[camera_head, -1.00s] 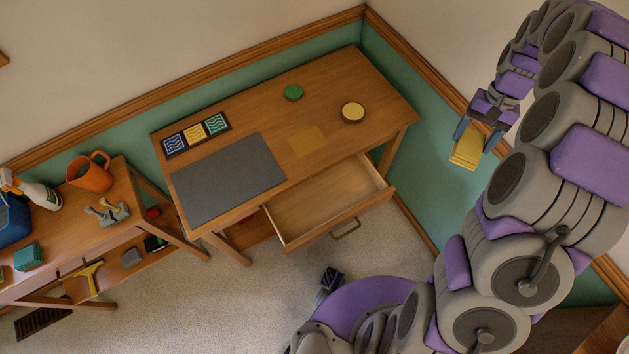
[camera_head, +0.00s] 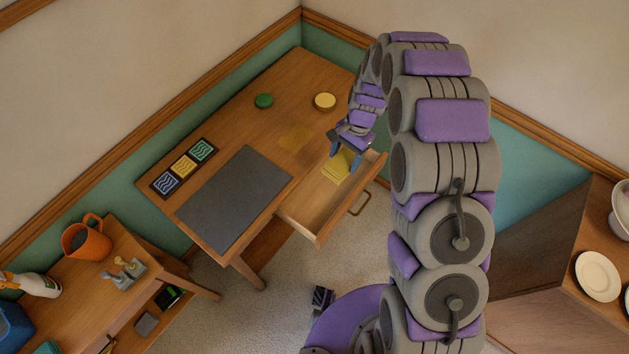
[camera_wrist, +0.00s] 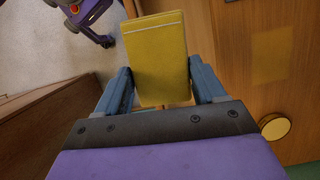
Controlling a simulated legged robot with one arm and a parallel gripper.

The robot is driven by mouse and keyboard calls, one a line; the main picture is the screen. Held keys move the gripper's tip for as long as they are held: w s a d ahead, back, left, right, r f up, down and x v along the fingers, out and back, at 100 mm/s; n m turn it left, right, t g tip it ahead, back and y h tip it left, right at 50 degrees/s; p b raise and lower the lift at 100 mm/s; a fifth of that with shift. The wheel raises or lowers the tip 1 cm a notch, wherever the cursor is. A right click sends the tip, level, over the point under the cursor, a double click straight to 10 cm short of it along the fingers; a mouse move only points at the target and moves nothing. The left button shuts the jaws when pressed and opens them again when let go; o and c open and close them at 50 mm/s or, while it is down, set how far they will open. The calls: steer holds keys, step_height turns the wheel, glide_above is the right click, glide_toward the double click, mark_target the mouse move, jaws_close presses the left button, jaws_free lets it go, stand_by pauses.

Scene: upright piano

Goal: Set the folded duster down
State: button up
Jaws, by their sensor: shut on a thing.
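The folded yellow duster (camera_head: 336,168) is in my gripper (camera_head: 344,154), whose blue fingers press on it from both sides. In the head view the duster appears over the back right part of the open drawer (camera_head: 328,208). I cannot tell whether it touches the drawer floor. In the wrist view the duster (camera_wrist: 160,50) hangs between the two fingers (camera_wrist: 163,85), its far end sticking out beyond them. A faint yellow square (camera_head: 295,137) marks the desk top (camera_head: 275,90), left of the duster; it also shows in the wrist view (camera_wrist: 268,53).
On the desk are a dark mat (camera_head: 235,198), a framed tile row (camera_head: 184,167), a green disc (camera_head: 264,101) and a cream round lid (camera_head: 325,102). A side table (camera_head: 75,290) with an orange mug (camera_head: 86,240) stands left. The drawer front looks empty.

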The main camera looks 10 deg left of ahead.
steer(key=s+a+f+m+y, duration=0.1)
steer(key=s+a+f+m, duration=0.35)
steer(key=a+f, duration=0.2)
steer(key=shift+n+t, duration=0.3)
steer(key=shift+n, duration=0.15)
step_height(320, 180, down, 18)
steer(key=b, duration=0.4)
steer(key=shift+r, duration=0.1)
steer(key=o, duration=1)
steer(key=shift+r, duration=0.1)
steer(key=p+v, duration=0.2)
steer(key=v, duration=1)
